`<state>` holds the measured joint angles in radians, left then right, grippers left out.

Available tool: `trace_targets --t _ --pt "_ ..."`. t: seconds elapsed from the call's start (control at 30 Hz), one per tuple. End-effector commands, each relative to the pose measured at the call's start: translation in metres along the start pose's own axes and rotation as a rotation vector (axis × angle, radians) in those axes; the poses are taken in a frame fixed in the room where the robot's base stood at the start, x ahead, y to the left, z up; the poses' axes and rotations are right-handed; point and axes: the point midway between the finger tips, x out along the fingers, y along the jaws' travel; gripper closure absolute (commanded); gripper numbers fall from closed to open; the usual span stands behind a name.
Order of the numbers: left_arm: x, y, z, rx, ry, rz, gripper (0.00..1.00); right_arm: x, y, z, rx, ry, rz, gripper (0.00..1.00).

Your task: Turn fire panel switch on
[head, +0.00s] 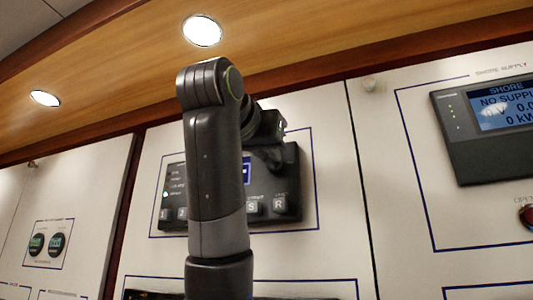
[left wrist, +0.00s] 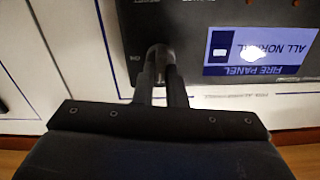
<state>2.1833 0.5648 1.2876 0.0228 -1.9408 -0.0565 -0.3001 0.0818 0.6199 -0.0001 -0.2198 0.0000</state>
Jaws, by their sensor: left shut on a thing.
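The fire panel (head: 290,185) is a dark box on the white wall in the head view, partly hidden behind my left arm. In the left wrist view the fire panel (left wrist: 193,18) appears upside down, with a blue display reading "FIRE PANEL" and "ALL NORMAL". A dark, rounded switch (left wrist: 158,52) sits beside that display, close to an "ON" mark. My left gripper (left wrist: 161,78) is shut on the switch, its two fingers on either side. In the head view my left gripper (head: 272,155) reaches the panel's upper part; the switch cannot be made out there.
A shore supply display (head: 500,115) is on the wall panel at right, with a red button (head: 527,215) below it. Two round gauges (head: 46,244) are at the left. A wooden ceiling trim with lamps (head: 202,30) runs above. Lettered keys (head: 279,205) line the fire panel's lower edge.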

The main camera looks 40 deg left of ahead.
Motion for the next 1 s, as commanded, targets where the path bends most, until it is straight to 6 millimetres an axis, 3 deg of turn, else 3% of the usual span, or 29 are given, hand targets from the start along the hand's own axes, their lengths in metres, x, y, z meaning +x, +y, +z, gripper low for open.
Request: trace_targets --t 1.0 --pt "-0.001 0.007 0.003 0.940 0.006 -0.003 1.00 0.034 -0.006 0.003 0.001 0.001 -0.003 0.64"
